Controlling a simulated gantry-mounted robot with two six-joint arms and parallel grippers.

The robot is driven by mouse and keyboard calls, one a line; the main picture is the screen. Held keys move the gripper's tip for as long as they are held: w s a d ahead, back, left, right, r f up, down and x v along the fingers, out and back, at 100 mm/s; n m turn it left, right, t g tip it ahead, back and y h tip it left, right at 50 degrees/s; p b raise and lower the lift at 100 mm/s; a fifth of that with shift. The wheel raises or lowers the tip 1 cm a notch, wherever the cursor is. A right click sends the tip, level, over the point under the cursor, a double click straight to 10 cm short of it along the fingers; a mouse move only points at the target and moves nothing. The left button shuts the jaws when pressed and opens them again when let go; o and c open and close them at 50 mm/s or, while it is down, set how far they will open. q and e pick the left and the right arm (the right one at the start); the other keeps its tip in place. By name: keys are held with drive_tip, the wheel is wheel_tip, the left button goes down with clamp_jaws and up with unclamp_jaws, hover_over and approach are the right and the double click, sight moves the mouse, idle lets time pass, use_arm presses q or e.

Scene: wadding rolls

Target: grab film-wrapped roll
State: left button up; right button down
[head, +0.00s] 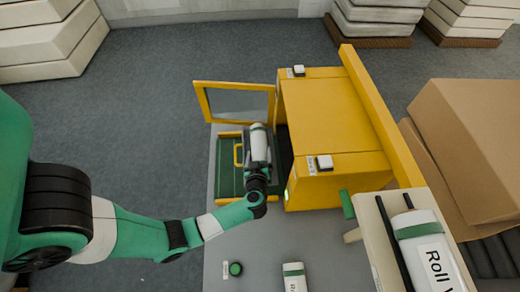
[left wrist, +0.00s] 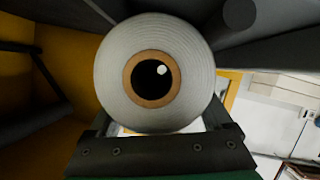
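In the left wrist view the roll (left wrist: 118,75) faces me end-on, with a brown ring around a dark core hole. The fingers of my left gripper (left wrist: 160,130) flank its lower sides and appear to touch it. The green tray (head: 229,178) lies below; I cannot tell whether the roll touches it. My right gripper is not in view.
The yellow cabinet (head: 325,110) stands close right of the gripper. Its framed door (head: 236,84) stands open behind the roll. Another labelled roll (head: 424,250) rests on a stand at right, and a white roll (head: 294,277) lies at the front. Cardboard boxes (head: 475,150) are farther right.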

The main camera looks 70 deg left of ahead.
use_arm(q)
drive_tip(key=c, duration=0.5)
wheel_tip(320, 180, up, 28)
drive_tip(key=p, duration=1.2)
